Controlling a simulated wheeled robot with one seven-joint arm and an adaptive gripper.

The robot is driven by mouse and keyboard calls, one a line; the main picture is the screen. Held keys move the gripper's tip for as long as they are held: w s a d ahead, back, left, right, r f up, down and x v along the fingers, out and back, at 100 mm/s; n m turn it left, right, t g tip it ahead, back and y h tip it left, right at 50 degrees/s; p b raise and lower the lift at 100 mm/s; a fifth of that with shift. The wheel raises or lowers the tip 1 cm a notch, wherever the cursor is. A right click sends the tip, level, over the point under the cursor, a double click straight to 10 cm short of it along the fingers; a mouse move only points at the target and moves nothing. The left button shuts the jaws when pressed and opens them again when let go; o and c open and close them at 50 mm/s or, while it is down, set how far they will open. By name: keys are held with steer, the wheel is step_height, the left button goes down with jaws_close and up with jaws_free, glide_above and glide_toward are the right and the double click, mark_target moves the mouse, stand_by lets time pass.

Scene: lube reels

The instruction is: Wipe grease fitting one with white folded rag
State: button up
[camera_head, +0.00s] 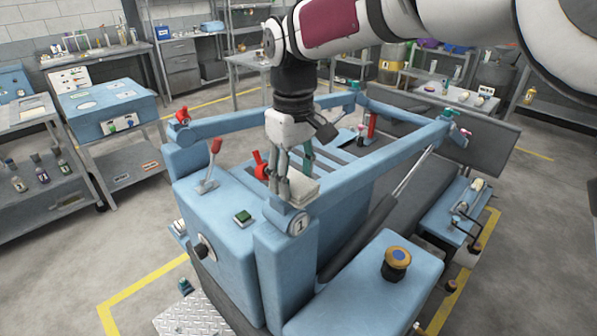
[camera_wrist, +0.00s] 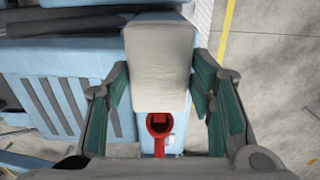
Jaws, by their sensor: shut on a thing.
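The white folded rag (camera_head: 304,188) is between the fingers of my gripper (camera_head: 287,190), which is shut on it, over the near end of a blue beam on the machine. In the wrist view the pale rag (camera_wrist: 160,62) reaches forward between the teal finger pads. A red ring-shaped part (camera_wrist: 159,124) shows below the rag in the wrist view. Grease fitting one itself is not clearly seen; whether the rag touches it, I cannot tell.
A red-handled lever (camera_head: 210,170) and green button (camera_head: 243,217) are on the blue housing to the left. A yellow-and-black knob (camera_head: 396,262) stands at the front right. Blue beams (camera_head: 245,122) frame the machine. Shelves and benches stand behind.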

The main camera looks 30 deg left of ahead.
steer(key=shift+r+p, duration=0.3)
steer(key=shift+r, duration=3.2)
steer(key=w+d+f+m+b, duration=0.1)
steer(key=w+d+f+m, duration=0.6)
steer(key=w+d+f, duration=0.95)
steer(key=w+d+f+m, duration=0.1)
steer(key=d+f+m, duration=0.3)
steer(key=d, duration=0.9)
steer(key=w+d+f+m+b, duration=0.1)
steer(key=w+d+f+m, duration=0.1)
steer(key=d+f, duration=0.6)
steer(key=d+m, duration=0.1)
steer(key=d, duration=0.5)
steer(key=shift+w+d+f+m+b, duration=0.2)
steer(key=shift+d+m+b, duration=0.1)
steer(key=shift+m, duration=0.1)
steer(key=shift+a, duration=0.15)
